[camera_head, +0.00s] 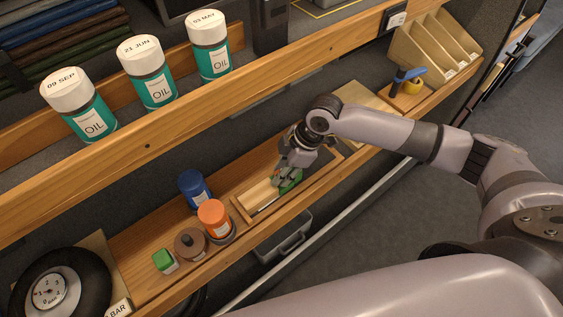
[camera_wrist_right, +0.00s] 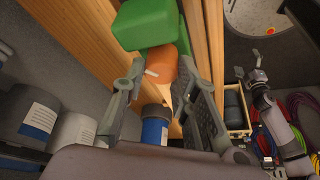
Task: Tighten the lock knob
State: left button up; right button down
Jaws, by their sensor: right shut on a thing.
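My right gripper (camera_head: 285,178) reaches down over a wooden tray (camera_head: 243,211) on the lower shelf, at a green piece (camera_head: 291,187). In the right wrist view the green piece (camera_wrist_right: 146,25) is blocky and lies at the top. Just below it an orange knob (camera_wrist_right: 165,62) with a small white pointer sits between the fingertips. My right gripper is shut on this knob; the fingers hide part of it. In the head view the knob is hidden by the gripper. A small grey arm end, seemingly my left gripper (camera_wrist_right: 258,75), shows far off in the wrist view.
A blue-capped bottle (camera_head: 195,190), an orange-lidded jar (camera_head: 213,218), a brown round object (camera_head: 190,243) and a small green box (camera_head: 164,261) stand left of the tray. A blue-handled tool (camera_head: 407,76) is at right. The upper shelf edge (camera_head: 150,143) runs above and behind my right gripper.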

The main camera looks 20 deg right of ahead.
jog(key=shift+m+t+p, duration=0.5)
jog(key=shift+m+p, duration=0.9)
jog(key=shift+p, duration=0.05)
jog(key=c, duration=1.3)
grip_release()
jog(key=shift+r, duration=0.15)
jog(key=v, duration=0.7)
jog(key=shift+s+r, duration=0.1)
jog(key=shift+r, duration=0.25)
